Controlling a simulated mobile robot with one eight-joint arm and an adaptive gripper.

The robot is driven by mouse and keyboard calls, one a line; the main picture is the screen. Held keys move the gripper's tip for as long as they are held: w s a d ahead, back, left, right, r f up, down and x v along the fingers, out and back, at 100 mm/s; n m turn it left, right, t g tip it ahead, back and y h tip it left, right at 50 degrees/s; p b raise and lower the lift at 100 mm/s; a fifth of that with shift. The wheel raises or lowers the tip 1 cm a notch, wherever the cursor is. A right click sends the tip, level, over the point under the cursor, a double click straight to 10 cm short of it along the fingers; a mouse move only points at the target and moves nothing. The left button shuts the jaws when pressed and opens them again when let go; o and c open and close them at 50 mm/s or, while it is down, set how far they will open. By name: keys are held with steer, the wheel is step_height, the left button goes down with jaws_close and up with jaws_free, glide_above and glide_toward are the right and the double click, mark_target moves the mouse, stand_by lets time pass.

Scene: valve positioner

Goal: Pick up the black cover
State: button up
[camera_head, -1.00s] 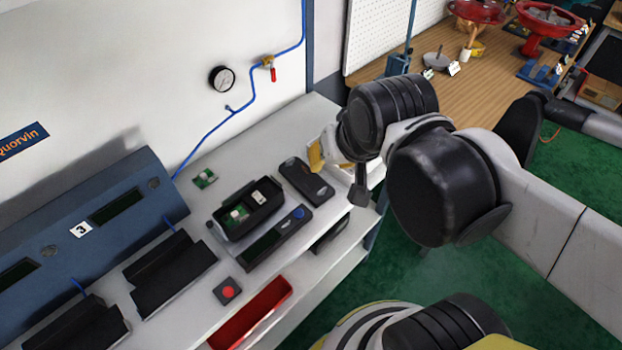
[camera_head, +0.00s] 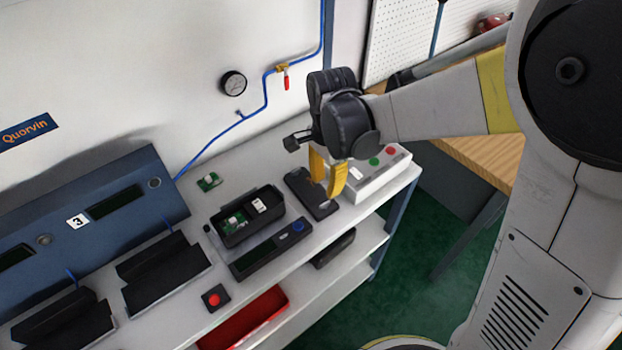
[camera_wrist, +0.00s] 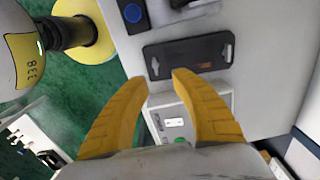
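The black cover (camera_head: 300,186) is a flat dark plate lying on the bench in the head view, just right of the open black housing (camera_head: 262,222). In the wrist view, the cover (camera_wrist: 188,57) lies beyond the fingertips, with a small orange mark and a slot at each end. My gripper (camera_head: 327,184) has yellow fingers spread apart over the right part of the cover in the head view. In the wrist view, my gripper (camera_wrist: 159,77) is open with nothing between its tips. Whether the tips touch the cover cannot be told.
A white button box (camera_head: 378,178) stands right behind my gripper. A long black device with a blue button (camera_head: 270,248) lies in front of the housing.

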mark_target(325, 203)
steer(key=f+b, duration=0.1)
steer(key=f, duration=0.1)
steer(key=f+b, duration=0.1)
steer(key=f, duration=0.1)
steer(key=s+f+b, duration=0.1)
steer(key=f, duration=0.2)
steer(key=shift+c, duration=0.4)
jaws_close()
